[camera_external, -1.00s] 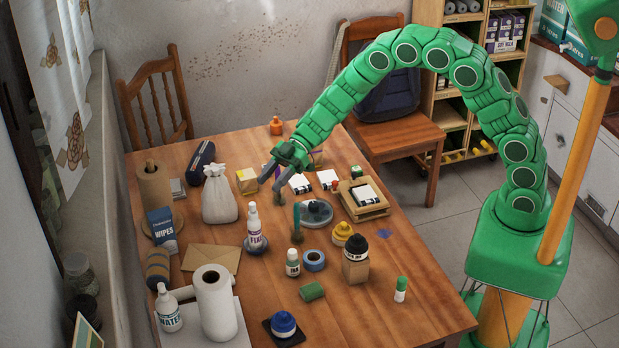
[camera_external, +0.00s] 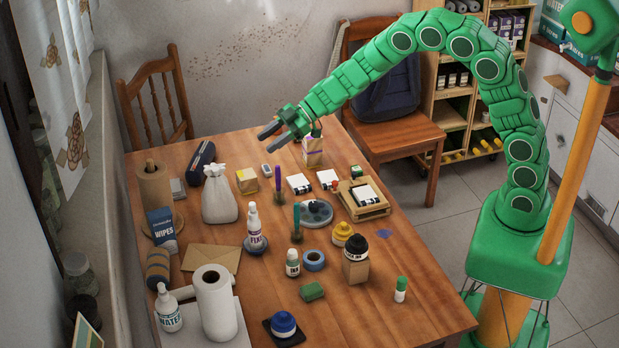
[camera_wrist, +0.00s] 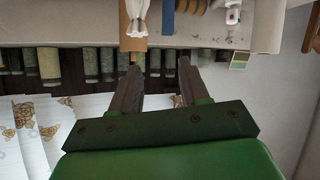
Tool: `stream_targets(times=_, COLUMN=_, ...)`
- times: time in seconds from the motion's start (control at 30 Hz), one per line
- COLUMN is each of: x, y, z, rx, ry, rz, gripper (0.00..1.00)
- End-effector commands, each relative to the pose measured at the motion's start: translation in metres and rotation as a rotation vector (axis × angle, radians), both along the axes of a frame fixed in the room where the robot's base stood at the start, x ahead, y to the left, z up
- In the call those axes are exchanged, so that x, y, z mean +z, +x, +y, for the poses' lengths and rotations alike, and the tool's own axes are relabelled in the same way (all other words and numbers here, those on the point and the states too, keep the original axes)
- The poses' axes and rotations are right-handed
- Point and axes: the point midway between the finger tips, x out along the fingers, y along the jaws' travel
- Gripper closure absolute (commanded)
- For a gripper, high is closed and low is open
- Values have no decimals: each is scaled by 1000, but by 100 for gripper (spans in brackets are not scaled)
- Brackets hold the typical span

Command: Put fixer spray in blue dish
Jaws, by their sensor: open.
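The fixer spray (camera_external: 254,226), a white bottle with a purple-lettered label and a pointed white top, stands upright at the middle left of the table. Its base appears to be inside the small blue dish (camera_external: 257,249), whose rim shows around it. My gripper (camera_external: 271,138) is open and empty, raised over the far end of the table, well behind and apart from the bottle. In the wrist view its two fingers (camera_wrist: 160,70) are spread with nothing between them. I cannot make out the fixer spray or the blue dish in the wrist view.
A white cloth bag (camera_external: 219,198) stands left of the bottle and a brown envelope (camera_external: 211,258) lies in front of it. A green brush in a holder (camera_external: 297,224) and a grey round dish (camera_external: 317,214) are to the right.

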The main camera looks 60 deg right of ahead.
Motion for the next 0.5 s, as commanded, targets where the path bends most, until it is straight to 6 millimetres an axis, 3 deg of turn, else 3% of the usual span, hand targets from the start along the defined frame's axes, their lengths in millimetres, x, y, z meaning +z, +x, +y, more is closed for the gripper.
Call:
stream_targets(times=0.07, x=21, y=8, z=-23, rx=-99, ry=-45, rz=-31, gripper=55)
stream_targets(times=0.27, x=54, y=9, z=-88, rx=-350, ry=-156, rz=-49, gripper=55)
stream_targets(times=0.5, x=86, y=-24, z=-164, rx=-625, ry=-271, rz=-2, gripper=55)
